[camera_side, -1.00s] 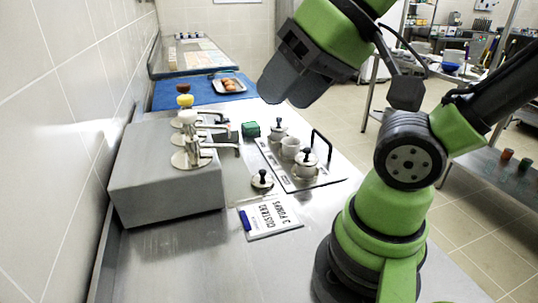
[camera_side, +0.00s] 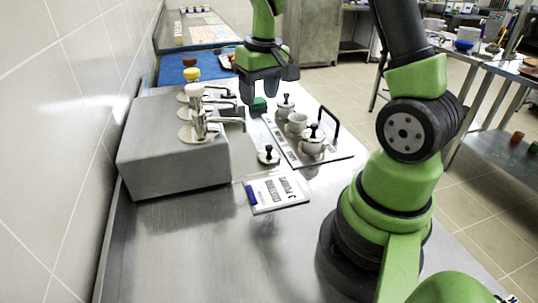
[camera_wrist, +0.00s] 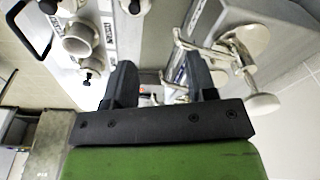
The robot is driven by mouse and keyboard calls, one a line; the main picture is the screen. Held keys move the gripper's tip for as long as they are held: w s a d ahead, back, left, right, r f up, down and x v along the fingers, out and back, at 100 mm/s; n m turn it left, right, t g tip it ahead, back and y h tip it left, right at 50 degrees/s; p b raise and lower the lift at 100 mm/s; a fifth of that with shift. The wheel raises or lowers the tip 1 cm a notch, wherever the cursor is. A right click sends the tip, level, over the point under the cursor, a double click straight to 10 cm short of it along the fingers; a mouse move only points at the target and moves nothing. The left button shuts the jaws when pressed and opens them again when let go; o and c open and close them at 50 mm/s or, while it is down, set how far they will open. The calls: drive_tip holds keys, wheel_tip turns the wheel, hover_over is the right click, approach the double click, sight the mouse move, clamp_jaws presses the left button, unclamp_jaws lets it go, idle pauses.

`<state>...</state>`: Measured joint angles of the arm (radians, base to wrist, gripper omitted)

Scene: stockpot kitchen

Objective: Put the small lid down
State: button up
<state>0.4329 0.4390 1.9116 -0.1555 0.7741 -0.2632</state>
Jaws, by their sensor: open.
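The small lid (camera_side: 268,157), a pale disc with a black knob, lies alone on the steel counter, left of the tray and behind the sign card. It also shows at the top edge of the wrist view (camera_wrist: 134,5). An uncovered white cup (camera_side: 297,122) stands on the tray (camera_side: 286,150) between two lidded pots, the far one (camera_side: 286,107) and the near one (camera_side: 313,146).
The grey pump box (camera_side: 172,160) with several pumps stands at the left by the wall. The tray has a tall black handle (camera_side: 335,125). A sign card (camera_side: 277,192) with a blue clip lies in front. The counter's near part is clear.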

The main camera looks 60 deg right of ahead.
drive_tip(key=g, duration=0.1)
hover_over(269, 146)
wheel_tip(269, 146, down, 7)
drive_tip(key=shift+s+a+f, duration=0.15)
wheel_tip(269, 146, down, 4)
drive_tip(key=shift+r, duration=0.2)
drive_tip(key=shift+w+d+f, duration=0.1)
drive_tip(key=shift+f, duration=1.45)
drive_tip(key=shift+w+d+f, duration=0.1)
drive_tip(key=shift+f, duration=1.45)
clamp_jaws()
